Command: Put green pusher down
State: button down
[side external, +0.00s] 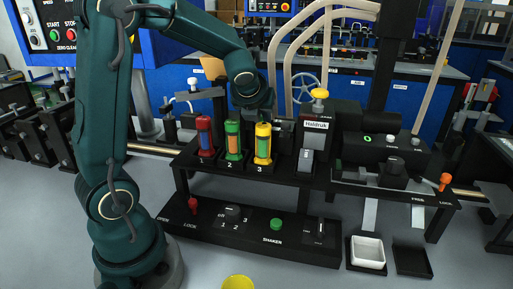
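The green pusher (232,141), a green-capped upright cylinder with an orange middle band, stands at the place marked 2 on the black rack. A red one with a blue band (205,136) stands to its left, and a yellow one with a green band (263,144) to its right. My gripper (254,110) hangs from the wrist just above and behind the green and yellow cylinders. Its fingers are dark and small against the dark background, so I cannot tell whether they are open or touching anything.
A low black panel (190,229) with a red lever, a dial and a green button (276,224) lies in front. The Haldruk unit (317,125) with a yellow knob stands right of the rack. A white tray (368,253) and a yellow round object (238,283) are in front.

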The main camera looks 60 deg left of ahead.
jog(key=shift+r, duration=0.1)
notch_tip(320, 180, up, 9)
jog(key=shift+f, duration=0.2)
jog(key=shift+r, duration=0.4)
jog(key=s+d+m+t+h, duration=0.1)
jog(key=s+d+m+h, duration=0.1)
jog(key=d, duration=0.5)
jog(key=s+d+r+m+t+h, duration=0.1)
jog(key=s+d+m, duration=0.1)
jog(key=d, duration=0.5)
jog(key=shift+s+m+h, duration=0.4)
jog(key=shift+m, duration=0.4)
jog(key=shift+r, duration=0.1)
